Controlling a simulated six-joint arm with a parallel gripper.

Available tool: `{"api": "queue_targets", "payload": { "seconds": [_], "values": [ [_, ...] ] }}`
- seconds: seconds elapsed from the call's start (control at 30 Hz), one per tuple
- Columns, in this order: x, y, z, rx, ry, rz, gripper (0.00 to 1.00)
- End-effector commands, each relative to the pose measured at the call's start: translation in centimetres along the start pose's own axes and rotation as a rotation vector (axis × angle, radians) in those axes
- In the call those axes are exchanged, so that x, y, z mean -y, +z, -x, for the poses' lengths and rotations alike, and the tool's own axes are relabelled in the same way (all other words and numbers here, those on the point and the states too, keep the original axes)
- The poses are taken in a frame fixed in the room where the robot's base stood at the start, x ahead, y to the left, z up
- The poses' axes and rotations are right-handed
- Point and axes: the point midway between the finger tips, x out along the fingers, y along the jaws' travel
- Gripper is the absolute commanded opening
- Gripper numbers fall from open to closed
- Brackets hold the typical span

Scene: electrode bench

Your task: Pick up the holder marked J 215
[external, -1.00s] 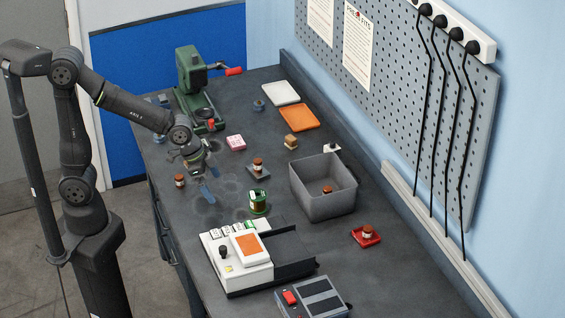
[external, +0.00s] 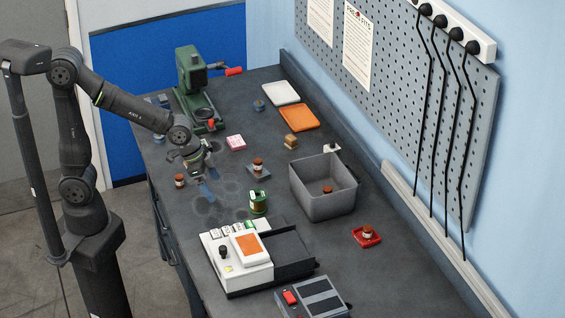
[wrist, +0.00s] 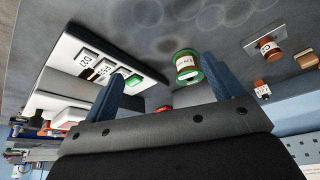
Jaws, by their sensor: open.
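Several small brown-topped holders stand on the bench in the external view: one at the left edge (external: 180,181), one on a grey plate (external: 258,165), one in the grey bin (external: 327,189) and one on a red dish (external: 368,231). I cannot read J 215 on any of them. In the wrist view, the holder on a plate (wrist: 270,50) has a white label too small to read. My gripper (external: 210,185) is open and empty above the bench, between the left-edge holder and the plate holder. Its blue fingers are spread in the wrist view (wrist: 160,70).
A green-rimmed spool (external: 258,203) stands right of and nearer than my gripper. A white device (external: 236,270) with labelled keys sits at the front. The grey bin (external: 322,203) has high walls. A green press (external: 195,85) stands at the back, with a pink block (external: 236,142) nearby.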

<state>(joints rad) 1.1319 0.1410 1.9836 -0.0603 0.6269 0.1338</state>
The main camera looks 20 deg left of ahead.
Motion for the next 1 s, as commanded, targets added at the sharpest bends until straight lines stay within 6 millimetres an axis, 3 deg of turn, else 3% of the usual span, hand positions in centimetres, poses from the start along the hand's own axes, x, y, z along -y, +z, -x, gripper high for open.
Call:
{"api": "queue_targets", "payload": {
  "seconds": [0.07,0.33,0.47,0.67,0.8,1.0],
  "values": [
    [0.0,0.0,0.0,0.0,0.0,0.0,0.69],
    [0.0,-0.1,0.0,0.0,0.0,0.001,0.68],
    [0.9,-1.9,-0.2,-0.005,-0.008,0.017,0.68],
    [5.3,-10.0,-1.0,-0.03,-0.043,0.095,0.68],
    [9.7,-16.0,-1.7,-0.051,-0.074,0.163,0.68],
    [16.9,-23.1,-2.9,-0.082,-0.123,0.261,0.68]
  ]
}}
